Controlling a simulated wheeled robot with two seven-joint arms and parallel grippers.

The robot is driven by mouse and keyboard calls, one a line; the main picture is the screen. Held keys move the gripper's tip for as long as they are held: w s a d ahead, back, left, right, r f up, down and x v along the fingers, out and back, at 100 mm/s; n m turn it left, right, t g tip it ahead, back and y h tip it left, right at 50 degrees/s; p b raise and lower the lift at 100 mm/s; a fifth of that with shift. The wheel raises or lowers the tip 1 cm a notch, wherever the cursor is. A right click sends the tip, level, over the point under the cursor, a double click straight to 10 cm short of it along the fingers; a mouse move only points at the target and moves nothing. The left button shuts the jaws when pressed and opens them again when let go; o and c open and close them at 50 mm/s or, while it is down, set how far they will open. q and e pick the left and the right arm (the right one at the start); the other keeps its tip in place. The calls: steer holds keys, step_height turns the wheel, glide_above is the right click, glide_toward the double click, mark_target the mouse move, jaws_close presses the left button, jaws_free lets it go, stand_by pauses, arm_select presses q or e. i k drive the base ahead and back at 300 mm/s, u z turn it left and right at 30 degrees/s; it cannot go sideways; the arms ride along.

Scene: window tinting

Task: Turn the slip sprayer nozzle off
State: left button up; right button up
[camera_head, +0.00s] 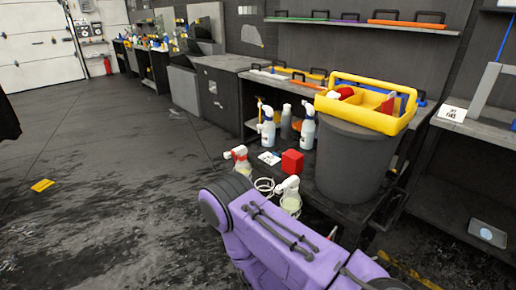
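Several spray bottles stand on the low shelf. One with a red and white head (239,153) and yellowish liquid is at the shelf's left edge. Another with a white head (288,184) stands closer, its lower part partly behind my purple arm. Two white bottles with dark blue bands, one on the left (267,130) and one on the right (307,130), stand further back. I cannot tell which is the slip sprayer, nor how any nozzle is set. My purple arm comes in from the lower right, in front of the shelf. Neither of my grippers shows.
A grey bin (350,165) with a yellow tool caddy (390,122) on top stands right of the bottles. A red block (292,162) and a white coiled cord (264,185) lie among them. A yellow item (42,185) lies on the floor; the left floor is mostly clear.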

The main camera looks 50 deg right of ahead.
mark_target(227, 155)
steer(key=z, duration=0.95)
steer(key=i, duration=0.9)
steer(key=z, duration=0.95)
